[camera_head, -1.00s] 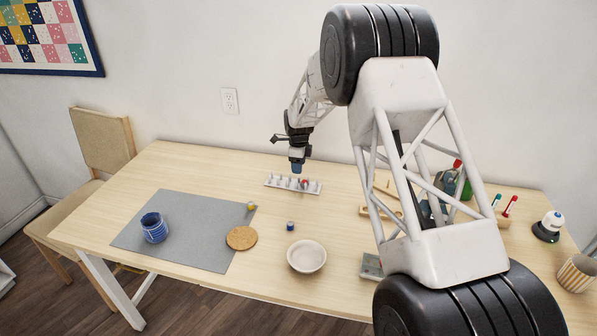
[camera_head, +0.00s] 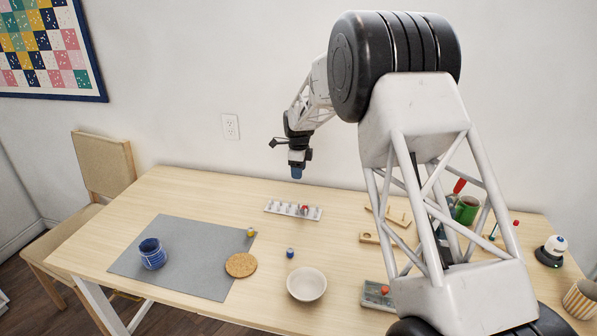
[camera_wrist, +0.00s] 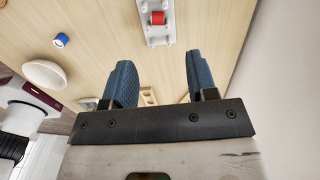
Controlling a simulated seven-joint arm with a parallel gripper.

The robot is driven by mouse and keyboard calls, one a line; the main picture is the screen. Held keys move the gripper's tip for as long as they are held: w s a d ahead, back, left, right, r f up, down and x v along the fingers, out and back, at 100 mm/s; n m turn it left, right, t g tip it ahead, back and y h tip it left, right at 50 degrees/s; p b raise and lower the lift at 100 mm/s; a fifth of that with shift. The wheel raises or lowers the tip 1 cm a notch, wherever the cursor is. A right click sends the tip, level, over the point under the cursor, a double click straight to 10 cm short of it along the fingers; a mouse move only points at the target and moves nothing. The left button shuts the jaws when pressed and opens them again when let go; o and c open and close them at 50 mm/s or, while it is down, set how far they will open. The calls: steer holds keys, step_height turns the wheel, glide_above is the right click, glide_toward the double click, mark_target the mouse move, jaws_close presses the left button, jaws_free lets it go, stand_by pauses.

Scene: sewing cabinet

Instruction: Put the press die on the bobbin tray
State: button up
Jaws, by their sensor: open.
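The bobbin tray (camera_head: 274,207) is a narrow white strip with a row of small pale pegs, lying on the table towards the wall. A small red cylinder (camera_head: 304,210) stands on its right part; I cannot tell whether it is the press die or a bobbin. In the wrist view the tray's end (camera_wrist: 153,37) and the red cylinder (camera_wrist: 157,18) show beyond my fingertips. My gripper (camera_head: 297,173) hangs above the tray, clear of it. Its blue fingers (camera_wrist: 158,75) are apart with nothing between them.
A blue spool (camera_head: 290,253), yellow spool (camera_head: 251,232), cork coaster (camera_head: 241,265) and white bowl (camera_head: 307,284) are nearer. A blue cup (camera_head: 152,253) stands on the grey mat (camera_head: 190,265). A grey tray (camera_head: 376,297) and wooden pieces (camera_head: 369,238) lie right, partly behind my arm.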

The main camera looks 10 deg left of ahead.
steer(key=shift+d, duration=0.1)
stand_by(0.6)
steer(key=s+d+r+n+t, duration=0.1)
steer(key=s+d+r+n, duration=0.3)
steer(key=s+d+r, duration=0.85)
steer(key=s+d+r+n, duration=0.5)
steer(key=s+d+r, duration=0.4)
steer(key=s+d, duration=0.5)
steer(key=s+d+f+n, duration=0.1)
steer(key=s+d+n, duration=0.2)
steer(key=s, duration=0.8)
steer(key=s+d+f+n+t, duration=0.1)
steer(key=s+d+n, duration=0.2)
steer(key=s+d, duration=0.3)
steer(key=s+d+f+n, duration=0.1)
steer(key=s+d, duration=0.4)
steer(key=s, duration=1)
steer(key=shift+s+d+n+t, duration=0.15)
steer(key=shift+s+n+t, duration=0.2)
steer(key=shift+n, duration=0.55)
